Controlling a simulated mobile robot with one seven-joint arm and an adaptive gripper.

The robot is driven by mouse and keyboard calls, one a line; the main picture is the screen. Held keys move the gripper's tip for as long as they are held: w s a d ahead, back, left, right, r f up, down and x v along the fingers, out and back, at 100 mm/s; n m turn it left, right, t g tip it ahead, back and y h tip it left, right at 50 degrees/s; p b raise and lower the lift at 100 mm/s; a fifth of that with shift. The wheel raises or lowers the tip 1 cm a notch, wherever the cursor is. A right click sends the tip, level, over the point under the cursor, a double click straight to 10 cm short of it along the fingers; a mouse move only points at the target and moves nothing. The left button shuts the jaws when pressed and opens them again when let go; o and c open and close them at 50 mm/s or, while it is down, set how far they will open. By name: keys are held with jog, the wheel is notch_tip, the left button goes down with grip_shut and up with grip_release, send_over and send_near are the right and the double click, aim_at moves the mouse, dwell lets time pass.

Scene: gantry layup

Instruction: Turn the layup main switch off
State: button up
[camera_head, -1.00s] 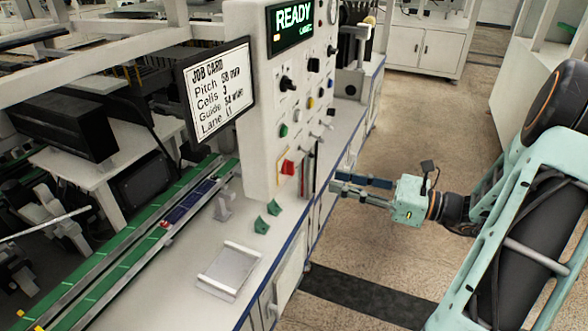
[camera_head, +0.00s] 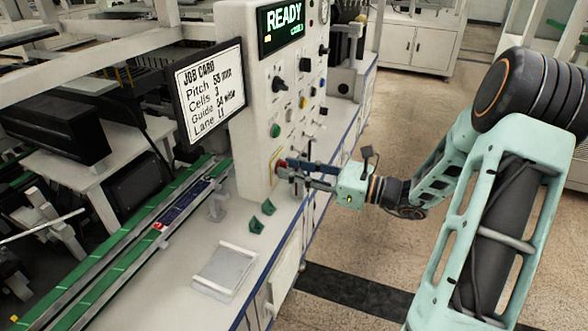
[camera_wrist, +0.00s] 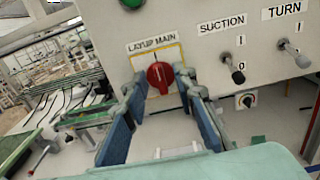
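The layup main switch is a red rotary knob (camera_wrist: 160,76) on a yellow-edged plate under the label LAYUP MAIN (camera_wrist: 152,46) in the wrist view. A small mark shows near the knob's upper edge; I cannot tell its exact setting. My gripper (camera_wrist: 158,84) is open, with one blue-padded finger left of the knob and one right of it. Narrow gaps seem to show on both sides; contact is unclear. In the head view my gripper (camera_head: 285,170) reaches the low front of the white panel (camera_head: 247,100), and its fingers hide most of the knob.
SUCTION (camera_wrist: 238,76) and TURN (camera_wrist: 302,60) toggle levers stick out right of the knob. A small dial (camera_wrist: 245,101) sits below them. The display (camera_head: 284,27) reads READY. Green blocks (camera_head: 256,224) and a tray (camera_head: 224,271) lie on the bench below.

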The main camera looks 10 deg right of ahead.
grip_shut()
jog(key=shift+f+n+b, duration=0.1)
jog(key=shift+n+b, duration=0.25)
jog(key=shift+n, duration=0.05)
jog(key=n+b, duration=0.5)
jog(key=b, duration=0.1)
jog(key=n+b, duration=1.2)
jog(key=b, duration=0.1)
jog(key=shift+s+a+f, duration=0.1)
jog(key=shift+s+f, duration=0.05)
jog(key=shift+f, duration=0.1)
jog(key=shift+r, duration=0.1)
